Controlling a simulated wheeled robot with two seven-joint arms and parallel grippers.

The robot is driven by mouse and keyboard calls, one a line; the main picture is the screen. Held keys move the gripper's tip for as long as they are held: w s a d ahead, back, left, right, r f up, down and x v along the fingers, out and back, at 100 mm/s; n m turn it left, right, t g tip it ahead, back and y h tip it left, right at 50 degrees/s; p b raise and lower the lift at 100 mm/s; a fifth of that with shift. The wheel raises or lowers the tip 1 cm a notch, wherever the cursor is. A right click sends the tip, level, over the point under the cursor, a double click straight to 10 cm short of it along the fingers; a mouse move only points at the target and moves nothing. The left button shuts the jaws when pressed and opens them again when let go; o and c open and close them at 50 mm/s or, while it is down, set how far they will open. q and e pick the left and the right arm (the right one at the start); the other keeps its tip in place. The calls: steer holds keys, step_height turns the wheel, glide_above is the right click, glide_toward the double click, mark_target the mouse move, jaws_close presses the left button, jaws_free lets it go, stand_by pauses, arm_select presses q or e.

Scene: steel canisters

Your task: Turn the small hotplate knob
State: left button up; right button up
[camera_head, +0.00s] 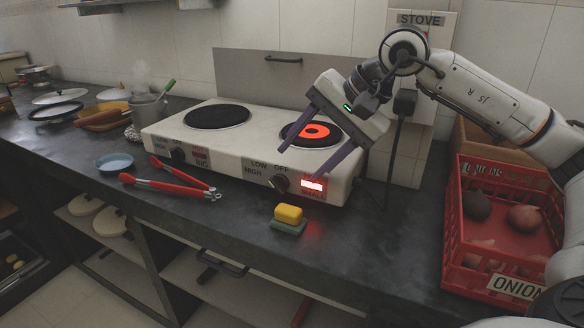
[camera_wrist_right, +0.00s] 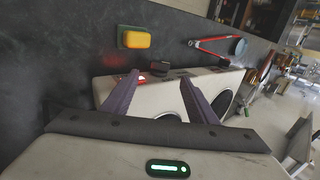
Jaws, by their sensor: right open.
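The white two-burner hotplate (camera_head: 225,155) stands on the dark counter. Its right burner (camera_head: 312,133) glows orange; the left burner (camera_head: 217,116) is dark. The right-hand knob (camera_head: 279,183) sits on the front face between LOW/HIGH and OFF lettering, beside a lit red indicator (camera_head: 312,185). Another knob (camera_head: 178,154) is further left. My right gripper (camera_head: 301,164) is open and empty, its purple fingers spread above the hotplate's right front edge, apart from the knob. In the right wrist view, the fingers (camera_wrist_right: 160,77) point toward the front edge; the red light (camera_wrist_right: 135,79) shows near one fingertip.
A yellow and green sponge (camera_head: 288,215) lies in front of the hotplate. Red tongs (camera_head: 170,184) and a blue bowl (camera_head: 115,162) lie to the left. A red onion crate (camera_head: 470,255) stands at right. A black cable (camera_head: 398,135) hangs behind my right gripper.

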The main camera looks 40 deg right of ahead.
steer(key=shift+v, duration=1.35)
